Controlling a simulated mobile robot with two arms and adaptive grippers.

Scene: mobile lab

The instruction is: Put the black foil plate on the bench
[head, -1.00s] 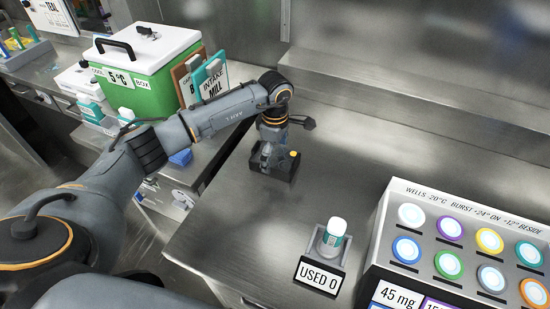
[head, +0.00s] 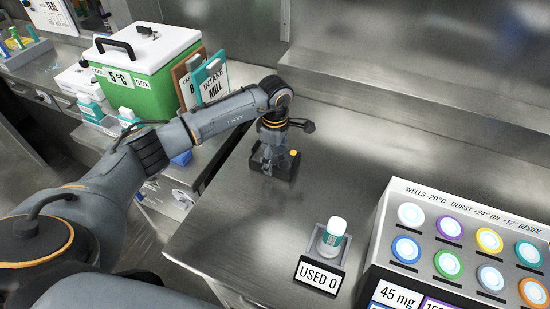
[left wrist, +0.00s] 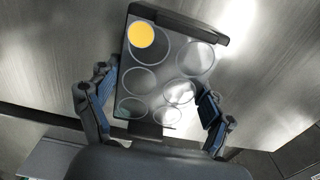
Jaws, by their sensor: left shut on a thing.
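The black foil plate (head: 286,172) is at the near-left part of the steel bench (head: 345,160). I cannot tell whether it touches the surface or is just above it. In the left wrist view the black foil plate (left wrist: 160,68) shows several round clear wells, one of them yellow. My left gripper (head: 270,156) points down over the plate and is shut on it, one finger at each side. The left gripper (left wrist: 155,103) also shows in the left wrist view. My right gripper is not in view.
A small holder labelled USED 0 (head: 320,275) with a white-capped vial (head: 333,233) stands to the front right. A panel with coloured round wells (head: 450,215) is at the right. A green cooler box (head: 150,75) stands on the left counter. The bench behind the plate is clear.

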